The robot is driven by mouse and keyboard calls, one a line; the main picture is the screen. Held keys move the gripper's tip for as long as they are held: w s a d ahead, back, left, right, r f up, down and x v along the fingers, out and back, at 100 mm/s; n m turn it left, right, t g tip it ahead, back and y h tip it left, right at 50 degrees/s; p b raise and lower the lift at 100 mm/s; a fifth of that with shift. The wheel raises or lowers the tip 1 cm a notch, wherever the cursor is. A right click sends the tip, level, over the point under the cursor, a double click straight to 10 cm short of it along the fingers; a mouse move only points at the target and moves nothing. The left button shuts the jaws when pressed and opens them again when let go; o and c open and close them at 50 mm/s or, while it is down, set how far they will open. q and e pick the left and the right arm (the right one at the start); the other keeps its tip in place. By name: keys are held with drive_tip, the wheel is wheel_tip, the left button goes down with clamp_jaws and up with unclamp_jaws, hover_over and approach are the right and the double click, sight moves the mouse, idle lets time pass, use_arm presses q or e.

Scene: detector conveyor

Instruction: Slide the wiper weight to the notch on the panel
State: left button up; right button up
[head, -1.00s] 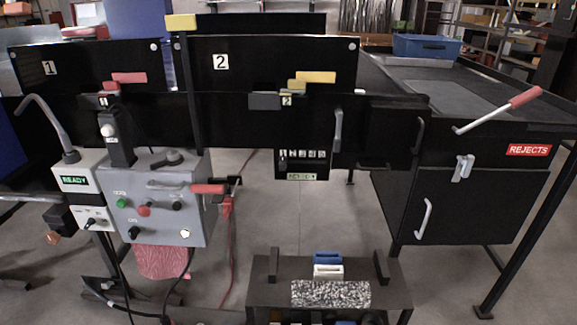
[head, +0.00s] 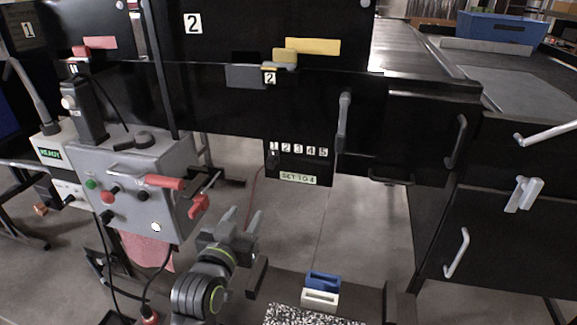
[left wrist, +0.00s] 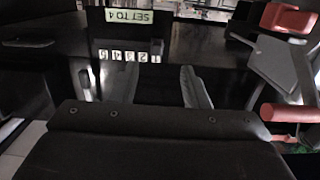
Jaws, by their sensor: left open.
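The black panel (head: 298,165) hangs below the dark conveyor side, with a row of numerals 1 to 5 and a "SET TO 4" label (head: 299,178). A small dark piece, apparently the wiper weight (head: 274,160), sits under numeral 1; its outline is hard to make out against the black. My left gripper (head: 245,211) is open and empty, below and left of the panel, apart from it. In the left wrist view the label (left wrist: 130,16) and numerals (left wrist: 130,55) appear upside down beyond the open fingers. My right gripper is not in view.
A grey control box (head: 145,185) with a red-handled lever (head: 163,182) stands left of my left gripper. Grey handles (head: 343,120) project from the conveyor side. Open floor shows beneath the panel.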

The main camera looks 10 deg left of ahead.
use_arm(q)
wheel_tip(320, 180, up, 3)
approach(269, 165)
drive_tip(key=shift+t, duration=0.3)
drive_tip(key=w, duration=1)
drive_tip(key=shift+d+f, duration=0.2)
drive_tip(key=shift+c, duration=0.4)
clamp_jaws()
